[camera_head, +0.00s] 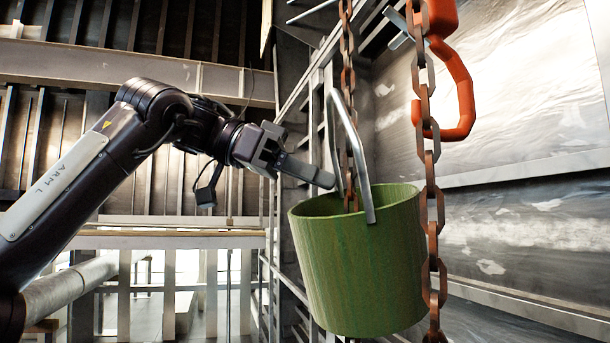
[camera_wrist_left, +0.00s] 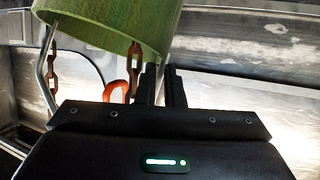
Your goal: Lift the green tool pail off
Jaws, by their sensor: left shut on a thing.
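The green tool pail (camera_head: 360,275) hangs in the air in the head view, slightly tilted, with its grey bail handle (camera_head: 352,140) standing up. My left gripper (camera_head: 328,180) reaches in from the left beside the handle, above the pail's rim, and is shut on the handle. Its exact grip is partly hidden. In the left wrist view the pail (camera_wrist_left: 120,22) is at the top with its rim downward in the picture. One side of the handle (camera_wrist_left: 43,70) is at left, and my left gripper's fingers (camera_wrist_left: 161,72) are close together by the rim. My right gripper is not in view.
A rusty chain (camera_head: 431,200) passes in front of the pail's right side. Another chain (camera_head: 347,80) runs down by the handle. A thick orange hook (camera_head: 462,95) is at upper right, apart from the handle. Metal rails and wall panels stand behind. Left of the pail is open space.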

